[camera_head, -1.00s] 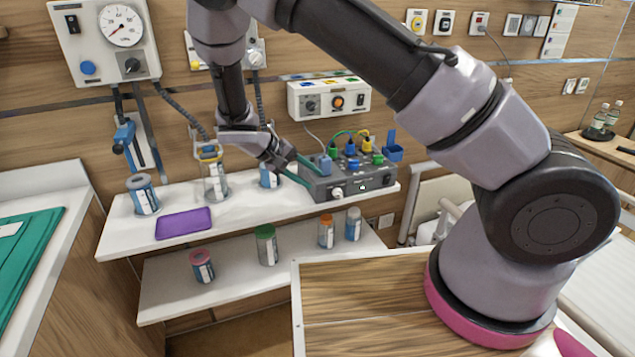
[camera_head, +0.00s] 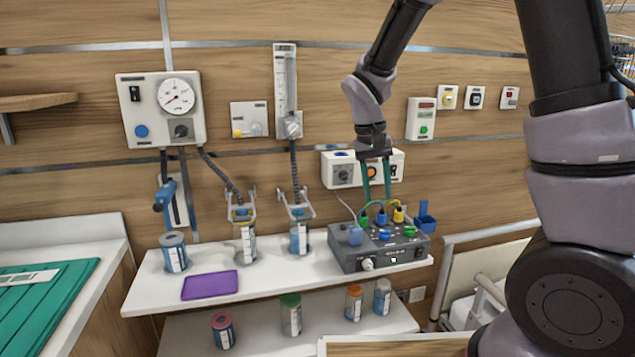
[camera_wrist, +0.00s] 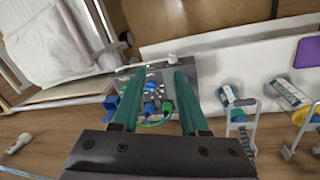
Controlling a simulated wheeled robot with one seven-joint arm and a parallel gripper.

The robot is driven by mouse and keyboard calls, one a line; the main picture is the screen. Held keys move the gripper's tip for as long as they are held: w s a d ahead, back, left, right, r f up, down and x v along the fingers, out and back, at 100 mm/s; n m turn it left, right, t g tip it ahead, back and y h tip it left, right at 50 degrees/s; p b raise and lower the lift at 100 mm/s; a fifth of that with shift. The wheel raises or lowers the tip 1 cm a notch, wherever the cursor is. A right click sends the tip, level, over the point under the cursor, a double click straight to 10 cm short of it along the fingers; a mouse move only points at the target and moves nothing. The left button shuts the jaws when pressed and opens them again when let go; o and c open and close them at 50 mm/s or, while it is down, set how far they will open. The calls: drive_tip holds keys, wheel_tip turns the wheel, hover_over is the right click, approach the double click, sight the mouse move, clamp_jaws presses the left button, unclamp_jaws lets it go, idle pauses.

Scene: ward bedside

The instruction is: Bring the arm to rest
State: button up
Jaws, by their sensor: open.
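My gripper (camera_head: 376,178) is raised above the grey device box (camera_head: 350,262) on the upper white shelf, fingers pointing down. Its two green fingers are apart with nothing between them. In the wrist view the open fingers (camera_wrist: 157,92) frame the box's coloured plugs, which lie beyond them. The box carries blue, green and yellow plugs and cables on top. My arm reaches in from the upper right of the head view.
The upper shelf (camera_head: 145,292) also holds several jars and a purple mat (camera_head: 209,285). Several capped jars stand on the lower shelf. Wall units, including a gauge panel (camera_head: 163,109) and a white control panel (camera_head: 340,170), are behind. A bed rail (camera_head: 480,233) stands at right.

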drive_tip(key=s+d+r+m+t+y, duration=0.1)
drive_tip(key=s+d+r+t+y, duration=0.1)
drive_tip(key=s+d+r, duration=0.3)
drive_tip(key=s+d+r+m+t+y, duration=0.2)
drive_tip(key=s+d+r+t, duration=0.3)
drive_tip(key=s+r, duration=0.5)
drive_tip(key=shift+d+r, duration=0.35)
drive_tip(key=shift+r, duration=1.7)
